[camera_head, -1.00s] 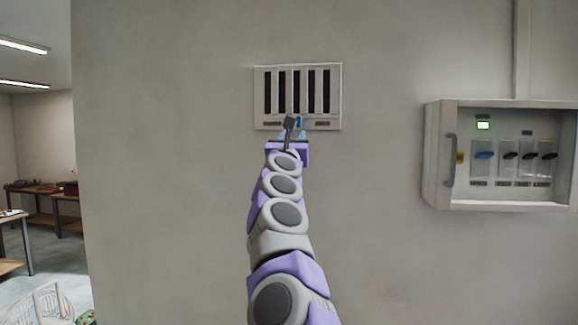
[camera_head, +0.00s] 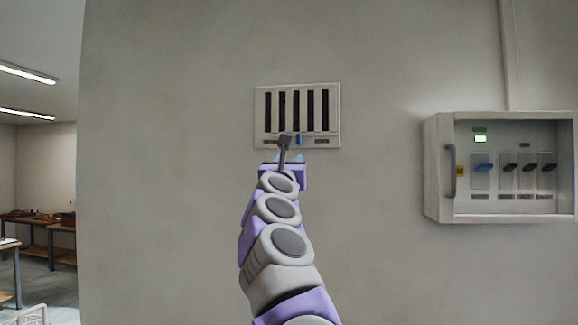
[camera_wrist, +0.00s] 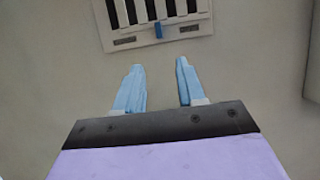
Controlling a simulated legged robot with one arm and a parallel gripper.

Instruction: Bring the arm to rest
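My gripper (camera_wrist: 158,85) shows in the wrist view with its two light blue fingers apart and nothing between them. In the head view my gripper (camera_head: 290,158) is at the end of my raised, outstretched arm, just below the slotted wall panel (camera_head: 260,115). The panel also shows at the top of the wrist view (camera_wrist: 192,34), ahead of the fingertips and apart from them. A small blue tab (camera_wrist: 158,30) sits at the panel's lower edge.
A grey wall box (camera_head: 432,170) with a handle, a green light and several switches is mounted to the right. The bare wall (camera_head: 170,200) surrounds the panel. At the far left, workbenches (camera_head: 60,228) stand in a room beyond the wall's edge.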

